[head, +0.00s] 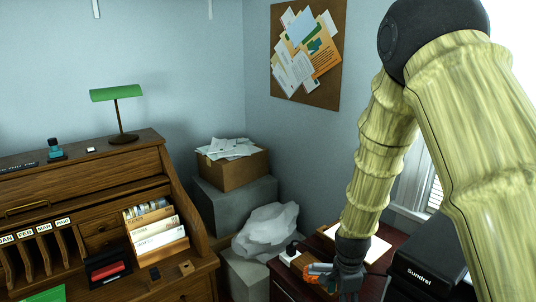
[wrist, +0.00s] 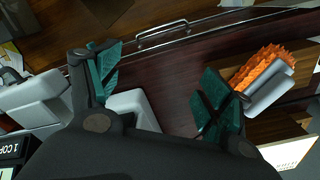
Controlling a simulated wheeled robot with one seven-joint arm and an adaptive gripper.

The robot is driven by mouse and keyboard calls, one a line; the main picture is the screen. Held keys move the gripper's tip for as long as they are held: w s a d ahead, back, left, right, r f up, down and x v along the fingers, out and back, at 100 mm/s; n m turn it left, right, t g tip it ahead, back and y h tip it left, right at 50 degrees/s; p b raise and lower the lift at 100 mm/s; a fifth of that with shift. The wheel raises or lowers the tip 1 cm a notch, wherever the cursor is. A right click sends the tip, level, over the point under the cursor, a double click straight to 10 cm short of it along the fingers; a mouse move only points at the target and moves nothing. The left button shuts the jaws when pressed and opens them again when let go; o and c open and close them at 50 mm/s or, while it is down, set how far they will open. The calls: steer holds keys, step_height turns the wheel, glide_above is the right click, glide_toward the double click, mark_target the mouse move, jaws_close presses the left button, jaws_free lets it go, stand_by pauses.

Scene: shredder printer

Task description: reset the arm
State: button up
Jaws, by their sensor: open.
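My arm, with pale yellow ridged links, reaches down the right side of the head view. My gripper (head: 328,283) points down over a dark red-brown cabinet (head: 283,279). In the wrist view my gripper (wrist: 160,78) is open, its two teal fingers wide apart. Nothing is held between them; the dark cabinet top (wrist: 172,60) shows in the gap. An orange bristly thing (wrist: 262,68) with a grey part lies beside the right finger.
A black machine (head: 428,262) marked "Sundrel" stands right of my gripper. A wooden desk (head: 85,180) with a green lamp (head: 117,94) is at the left. A box of papers (head: 232,170) and a pale crumpled bag (head: 266,230) stand behind. Open air lies above the cabinet.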

steer(key=s+d+f+n, duration=0.2)
steer(key=s+f+n, duration=0.5)
steer(key=s+f, duration=0.7)
steer(key=s+f+n, duration=0.4)
steer(key=s+f, duration=0.1)
steer(key=s, duration=0.4)
steer(key=s+f+n+b, duration=0.1)
steer(key=s+f+n, duration=0.4)
steer(key=s, duration=0.5)
steer(key=shift+s+f, duration=0.25)
steer(key=shift+f, duration=0.35)
